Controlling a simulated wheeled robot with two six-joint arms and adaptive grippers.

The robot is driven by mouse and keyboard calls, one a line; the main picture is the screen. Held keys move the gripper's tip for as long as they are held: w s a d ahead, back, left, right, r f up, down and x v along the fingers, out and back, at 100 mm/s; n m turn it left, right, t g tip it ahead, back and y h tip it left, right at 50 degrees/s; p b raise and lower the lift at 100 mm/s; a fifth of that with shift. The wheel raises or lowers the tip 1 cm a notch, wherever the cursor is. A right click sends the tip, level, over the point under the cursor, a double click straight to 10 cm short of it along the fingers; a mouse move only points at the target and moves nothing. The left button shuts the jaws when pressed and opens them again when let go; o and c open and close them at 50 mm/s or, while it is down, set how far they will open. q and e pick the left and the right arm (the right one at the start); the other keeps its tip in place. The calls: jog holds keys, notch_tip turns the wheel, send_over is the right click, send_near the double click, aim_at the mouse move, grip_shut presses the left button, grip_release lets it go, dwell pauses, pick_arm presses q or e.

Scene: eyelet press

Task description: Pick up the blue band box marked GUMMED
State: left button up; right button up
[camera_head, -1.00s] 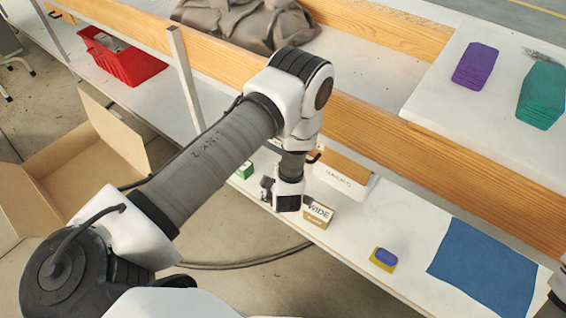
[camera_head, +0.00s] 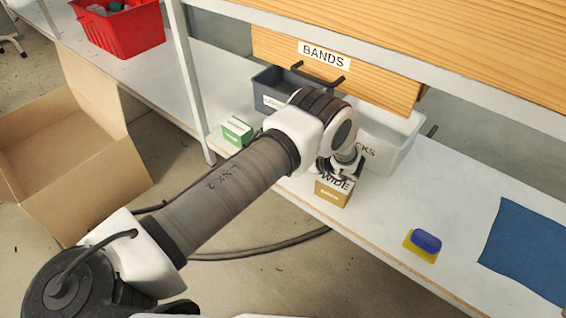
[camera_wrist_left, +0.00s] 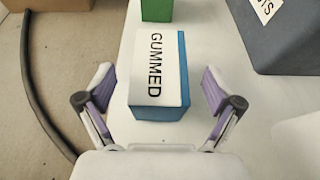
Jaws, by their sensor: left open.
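The blue band box (camera_wrist_left: 160,75) shows in the left wrist view, with a white top reading GUMMED and blue sides. It stands on the white shelf board, between the fingers of my left gripper (camera_wrist_left: 157,82). The fingers are open, one on each side, with a gap to the box visible on both sides. In the head view my left gripper (camera_head: 338,168) is partly hidden by its own wrist, and I cannot see the blue box there. My right gripper is not in view.
A green box (camera_head: 237,131) and a brown WIDE box (camera_head: 333,191) stand on the shelf (camera_head: 385,215). A dark bin (camera_head: 268,100) and a white bin (camera_head: 405,150) stand behind. A yellow-and-blue block (camera_head: 424,243) and blue cloth (camera_head: 530,250) lie right.

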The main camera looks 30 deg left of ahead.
pick_arm(q)
jog(key=x, duration=0.1)
jog(key=b+x, duration=0.1)
jog(key=x, duration=0.1)
jog(key=shift+a+f, duration=0.15)
jog(key=shift+f, duration=0.2)
jog(key=shift+a, duration=0.15)
jog(key=shift+r, duration=0.15)
jog(key=shift+c, duration=0.6)
jog(key=c, duration=1.6)
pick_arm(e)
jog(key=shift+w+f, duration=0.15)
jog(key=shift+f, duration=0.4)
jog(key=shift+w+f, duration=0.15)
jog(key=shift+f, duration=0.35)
pick_arm(q)
jog(key=shift+r, duration=0.1)
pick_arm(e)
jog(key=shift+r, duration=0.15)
